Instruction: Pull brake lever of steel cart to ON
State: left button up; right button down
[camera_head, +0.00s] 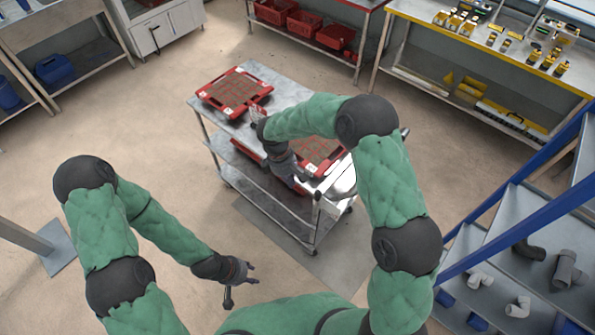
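The steel cart (204,115) stands in the middle of the camera_head view, with a top deck and a lower shelf. My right arm bends over the cart's top. Its gripper (296,180) is by the front edge of the top deck, beside the cart's right front corner. Its fingers are small and partly hidden, so I cannot tell if they touch anything. I cannot make out the brake lever clearly; a small pale and dark part (318,197) shows at that front corner. My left gripper (241,283) is open and empty, low in front of the cart.
A red tray (206,93) lies on the cart's left end; another red tray (335,160) is partly behind my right arm. A yellow-edged workbench (450,36) is at the back right. Blue-framed shelving (500,211) stands at the right. Floor is clear left of the cart.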

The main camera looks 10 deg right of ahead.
aim_at(317, 201)
pick_arm(q)
jog(key=shift+w+r, duration=0.35)
jog(key=shift+r, duration=0.05)
pick_arm(e)
jog(key=shift+w+a+r+n+h, duration=0.1)
jog(key=shift+w+r+n+h, duration=0.2)
jog(key=shift+w+r, duration=0.7)
jog(key=shift+s+r, duration=0.1)
jog(key=shift+s, duration=0.1)
jog(key=s+d+f, duration=0.2)
jog(key=d+f, duration=0.4)
jog(key=f, duration=0.3)
jog(key=shift+s+f, duration=0.3)
jog(key=shift+f, duration=0.05)
pick_arm(q)
jog(key=shift+f, duration=0.1)
